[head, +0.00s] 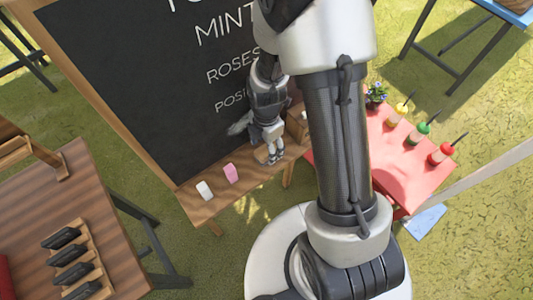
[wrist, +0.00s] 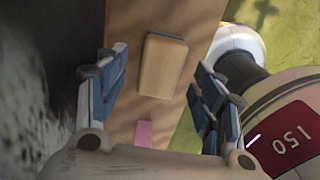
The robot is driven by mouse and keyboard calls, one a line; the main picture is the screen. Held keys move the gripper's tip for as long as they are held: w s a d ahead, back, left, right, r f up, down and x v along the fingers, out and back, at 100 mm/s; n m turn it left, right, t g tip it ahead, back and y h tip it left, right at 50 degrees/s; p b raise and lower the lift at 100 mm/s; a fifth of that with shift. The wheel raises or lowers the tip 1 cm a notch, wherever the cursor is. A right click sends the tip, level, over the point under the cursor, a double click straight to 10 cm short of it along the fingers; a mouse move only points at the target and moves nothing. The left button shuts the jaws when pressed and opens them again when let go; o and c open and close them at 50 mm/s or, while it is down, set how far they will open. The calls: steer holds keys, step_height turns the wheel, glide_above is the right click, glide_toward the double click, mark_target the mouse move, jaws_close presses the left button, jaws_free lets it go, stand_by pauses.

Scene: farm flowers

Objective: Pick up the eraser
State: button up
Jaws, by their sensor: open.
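The eraser (wrist: 163,66), a light wooden block with a darker edge strip, lies on the chalkboard's wooden ledge (wrist: 120,20). In the wrist view it shows ahead, between the two spread fingers and apart from them. My gripper (wrist: 160,75) is open and empty. In the head view my gripper (head: 270,157) hangs over the ledge in front of the chalkboard.
A pink block (head: 231,173) and a white block (head: 205,190) lie further left on the ledge. The chalkboard (head: 120,80) rises close behind my gripper. A red table (head: 395,165) with capped bottles stands right. A brown table (head: 90,190) with dark-handled items stands left.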

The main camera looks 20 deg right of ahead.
step_height(320, 180, down, 3)
steer(key=shift+r+b, duration=0.2)
steer(key=shift+b, duration=0.1)
steer(key=shift+r, duration=0.1)
steer(key=shift+c, duration=0.2)
steer(key=c, duration=1.1)
